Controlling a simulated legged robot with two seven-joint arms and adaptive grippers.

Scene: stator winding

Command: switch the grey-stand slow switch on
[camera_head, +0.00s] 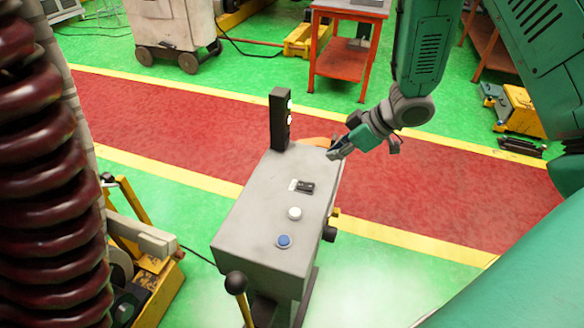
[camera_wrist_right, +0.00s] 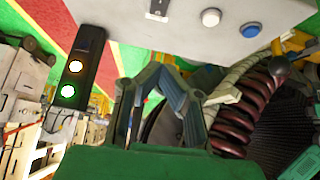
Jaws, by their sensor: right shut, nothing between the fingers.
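The grey stand (camera_head: 255,205) is in the middle of the head view. A small black switch (camera_head: 305,187) with a white label sits on its top. It also shows at the top edge of the right wrist view (camera_wrist_right: 158,8). I cannot tell which way it is set. A white button (camera_head: 295,213) and a blue button (camera_head: 283,241) are nearer me on the same top. My right gripper (camera_head: 336,152) is shut and empty near the far right corner of the stand, apart from the switch. My left gripper is out of view.
A black light post (camera_head: 280,118) rises at the stand's far edge; its lamps glow in the right wrist view (camera_wrist_right: 77,70). A black-knobbed lever (camera_head: 236,284) stands at the near edge. A dark red coil (camera_head: 35,180) fills the left. An orange table (camera_head: 345,58) stands behind.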

